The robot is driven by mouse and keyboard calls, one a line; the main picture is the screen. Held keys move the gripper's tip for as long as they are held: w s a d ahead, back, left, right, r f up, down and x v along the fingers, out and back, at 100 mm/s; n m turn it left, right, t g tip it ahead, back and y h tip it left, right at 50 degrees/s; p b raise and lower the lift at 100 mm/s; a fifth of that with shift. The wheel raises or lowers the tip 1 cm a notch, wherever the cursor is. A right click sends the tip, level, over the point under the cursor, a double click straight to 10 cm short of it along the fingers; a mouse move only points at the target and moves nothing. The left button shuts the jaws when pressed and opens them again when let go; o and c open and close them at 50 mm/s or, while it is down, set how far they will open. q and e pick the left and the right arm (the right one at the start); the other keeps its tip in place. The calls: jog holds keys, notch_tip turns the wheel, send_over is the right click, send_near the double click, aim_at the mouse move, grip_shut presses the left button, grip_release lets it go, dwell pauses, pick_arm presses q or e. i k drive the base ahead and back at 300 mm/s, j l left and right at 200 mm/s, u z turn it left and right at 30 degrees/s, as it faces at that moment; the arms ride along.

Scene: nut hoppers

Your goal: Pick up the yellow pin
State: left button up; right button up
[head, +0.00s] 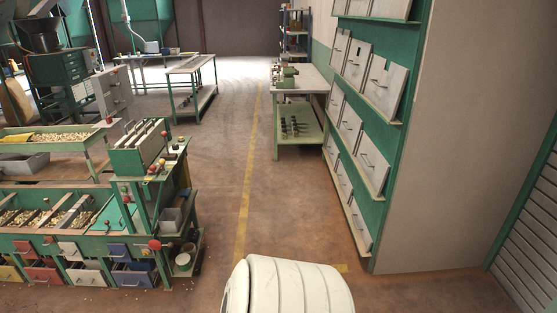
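I cannot make out a yellow pin for certain. Small red and yellow pieces (154,170) sit on the green sorting stand (137,158) at the left. They are too small to tell whether one is a pin. Neither of my grippers is in view.
A green hopper bench with nut trays and coloured drawers (133,274) stands at the left. A tall cabinet (405,150) with tilted bins is at the right. A workbench (300,150) stands farther back. The brown floor (215,200) between them is clear, with a yellow line (246,185).

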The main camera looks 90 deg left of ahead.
aim_at(161, 162)
jog(key=u, duration=1.45)
jog(key=i+l, duration=0.05)
